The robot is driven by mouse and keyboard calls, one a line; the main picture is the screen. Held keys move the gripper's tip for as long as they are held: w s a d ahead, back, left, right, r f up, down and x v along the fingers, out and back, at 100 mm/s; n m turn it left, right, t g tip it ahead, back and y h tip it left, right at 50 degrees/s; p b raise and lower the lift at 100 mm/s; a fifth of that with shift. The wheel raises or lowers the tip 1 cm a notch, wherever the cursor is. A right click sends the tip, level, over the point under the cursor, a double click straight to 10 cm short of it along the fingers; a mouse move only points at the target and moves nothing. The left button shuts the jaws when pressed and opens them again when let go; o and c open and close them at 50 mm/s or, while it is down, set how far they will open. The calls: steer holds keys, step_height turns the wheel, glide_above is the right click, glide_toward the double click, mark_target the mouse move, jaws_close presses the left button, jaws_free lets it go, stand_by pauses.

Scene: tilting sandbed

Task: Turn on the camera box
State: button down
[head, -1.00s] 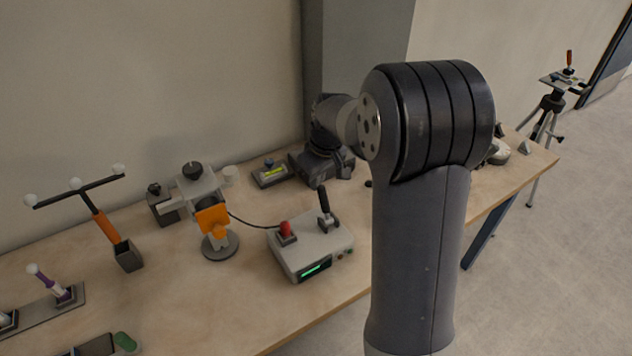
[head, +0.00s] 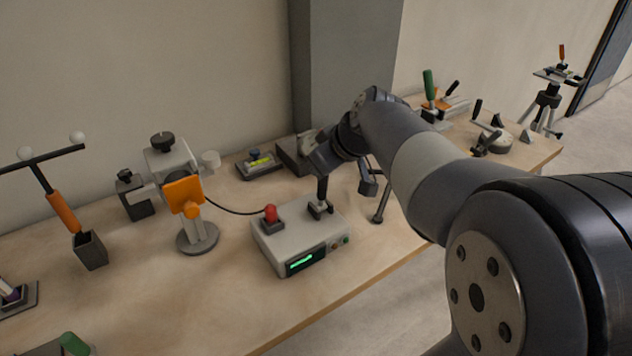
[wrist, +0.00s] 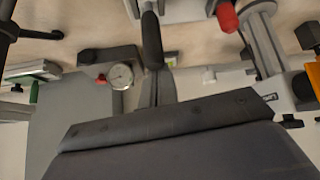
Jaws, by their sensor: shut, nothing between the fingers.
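The camera box (head: 291,246) is a light grey box near the table's front edge. Its front has a lit green display (head: 303,260) and small knobs. On top are a red knob (head: 271,213) and a black lever (head: 322,192), which stands roughly upright. In the wrist view the lever (wrist: 151,40) points toward my fingers, and the red knob (wrist: 227,16) is to its right. My gripper (wrist: 156,88) is shut and empty, close to the lever's tip. I cannot tell whether they touch. In the head view my wrist partly hides the area above the lever.
A stand with an orange plate (head: 184,196) is left of the box, joined to it by a black cable. A level (head: 258,165) lies behind. A dial gauge (wrist: 121,76) sits on a dark block near my fingers. Bare table lies in front of the stand.

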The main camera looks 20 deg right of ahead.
mark_target(324, 181)
steer(key=shift+s+d+f+t+y+b, duration=0.2)
steer(key=shift+s+t+b, duration=0.3)
steer(key=shift+b, duration=0.85)
steer(key=shift+s+d+f+t+y+b, duration=0.25)
steer(key=shift+s+b, duration=0.4)
steer(key=shift+b, duration=0.65)
steer(key=shift+s+d+f+t+y+b, duration=0.1)
steer(key=shift+s+t+b, duration=0.45)
steer(key=shift+b, duration=0.8)
steer(key=shift+s+f, duration=0.1)
steer(key=shift+s, duration=0.05)
steer(key=s+d+r+p, duration=0.1)
steer(key=s+r, duration=0.3)
steer(key=r, duration=0.4)
steer(key=shift+s+d+r+p, duration=0.2)
steer(key=shift+s+p, duration=0.15)
steer(key=shift+p, duration=0.45)
